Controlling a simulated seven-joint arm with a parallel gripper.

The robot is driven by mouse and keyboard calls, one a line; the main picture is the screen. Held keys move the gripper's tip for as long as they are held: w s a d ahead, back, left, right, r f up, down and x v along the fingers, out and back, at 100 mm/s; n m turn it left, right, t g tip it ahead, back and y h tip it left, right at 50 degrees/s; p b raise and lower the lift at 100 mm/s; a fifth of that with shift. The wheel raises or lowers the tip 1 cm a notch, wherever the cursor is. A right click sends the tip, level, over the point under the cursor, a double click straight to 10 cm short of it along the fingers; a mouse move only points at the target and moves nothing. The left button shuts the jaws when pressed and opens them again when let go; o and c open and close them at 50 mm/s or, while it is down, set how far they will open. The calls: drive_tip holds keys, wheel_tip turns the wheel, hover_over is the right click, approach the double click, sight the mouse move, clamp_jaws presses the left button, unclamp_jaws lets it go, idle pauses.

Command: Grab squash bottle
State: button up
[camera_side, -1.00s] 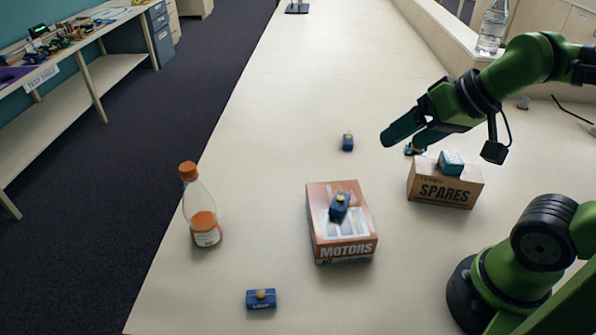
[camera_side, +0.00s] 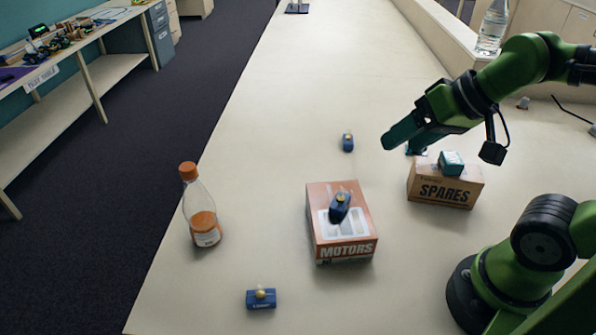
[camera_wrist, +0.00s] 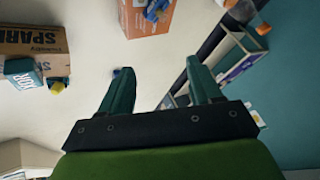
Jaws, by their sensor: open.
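The squash bottle (camera_side: 202,208) is clear with an orange cap and some orange liquid low inside. It stands upright near the left edge of the table in the side view. In the wrist view, part of it shows at the top right (camera_wrist: 243,12). My gripper (camera_side: 402,138) is open and empty, above the table at the right, behind the SPARES box and well away from the bottle. Both fingers show in the wrist view (camera_wrist: 160,82), with nothing between them.
The orange MOTORS box (camera_side: 345,249) with a blue item on top stands between bottle and gripper. The SPARES box (camera_side: 445,190) carries a teal box (camera_side: 451,163). Small blue items (camera_side: 261,298) (camera_side: 347,142) lie on the table. A water bottle (camera_side: 492,28) stands at the back right.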

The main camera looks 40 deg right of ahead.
drive_tip(key=w+a+r+n+g, duration=0.3)
drive_tip(key=w+a+n, duration=0.2)
drive_tip(key=w+a, duration=0.55)
drive_tip(key=n+g+y, duration=0.1)
drive_tip(key=n, duration=0.9)
approach(190, 166)
drive_tip(key=x, duration=0.6)
drive_tip(key=shift+w+a, duration=0.1)
drive_tip(key=shift+w, duration=0.05)
drive_tip(key=shift+y, duration=0.3)
drive_tip(key=shift+d+x, duration=0.2)
drive_tip(key=shift+x, duration=2.45)
drive_tip(key=shift+f, duration=0.1)
drive_tip(key=shift+c, duration=0.3)
clamp_jaws()
